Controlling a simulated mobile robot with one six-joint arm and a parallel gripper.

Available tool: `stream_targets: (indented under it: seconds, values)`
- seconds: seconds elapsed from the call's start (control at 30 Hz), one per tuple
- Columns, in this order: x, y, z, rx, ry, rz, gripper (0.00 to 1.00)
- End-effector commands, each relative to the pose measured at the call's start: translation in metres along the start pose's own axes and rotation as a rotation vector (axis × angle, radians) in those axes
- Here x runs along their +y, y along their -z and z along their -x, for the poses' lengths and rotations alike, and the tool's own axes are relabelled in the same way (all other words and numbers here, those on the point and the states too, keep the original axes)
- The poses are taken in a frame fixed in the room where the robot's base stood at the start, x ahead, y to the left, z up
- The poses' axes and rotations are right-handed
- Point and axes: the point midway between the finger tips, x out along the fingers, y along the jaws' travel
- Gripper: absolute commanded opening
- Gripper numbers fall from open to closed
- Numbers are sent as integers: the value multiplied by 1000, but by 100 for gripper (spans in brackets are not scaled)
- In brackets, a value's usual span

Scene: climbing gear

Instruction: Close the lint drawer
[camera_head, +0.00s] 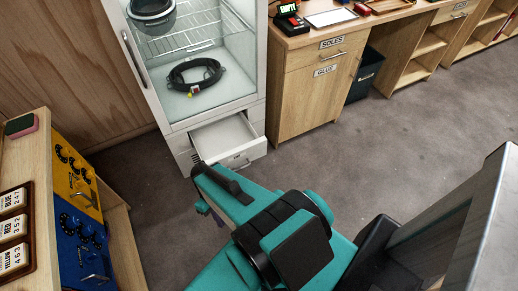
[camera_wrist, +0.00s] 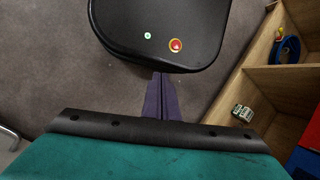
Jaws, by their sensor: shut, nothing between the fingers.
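The lint drawer (camera_head: 226,134) is a pale tray at the bottom of the white drying cabinet (camera_head: 185,147). It stands pulled out, its inside showing empty, with a handle on its front. My teal arm reaches close in front of the drawer and ends low near its left front corner; I cannot tell if they touch. My gripper's purple fingers (camera_wrist: 160,98) are together and empty in the wrist view, pointing away from the drawer towards the floor. In the head view they are mostly hidden behind the arm. A metal bar (camera_wrist: 9,136) at the wrist view's left edge may be the drawer handle.
A wooden shelf unit with yellow (camera_head: 76,176) and blue panels stands at the left; its open compartments (camera_wrist: 284,90) show at right in the wrist view. A wooden counter cabinet (camera_head: 305,105) is right of the drawer. Grey carpet (camera_head: 400,140) is clear at right.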

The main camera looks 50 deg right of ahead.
Motion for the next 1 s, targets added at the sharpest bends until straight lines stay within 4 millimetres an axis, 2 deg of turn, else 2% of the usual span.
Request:
stream_targets:
  seconds: [0.2,0.5,0.77,1.0]
  values:
    - [35,21,13,115,72,119,0]
    - [90,37,38,299,107,292,0]
    - [144,39,62,468,72,439,0]
    - [199,30,84,615,-15,568,0]
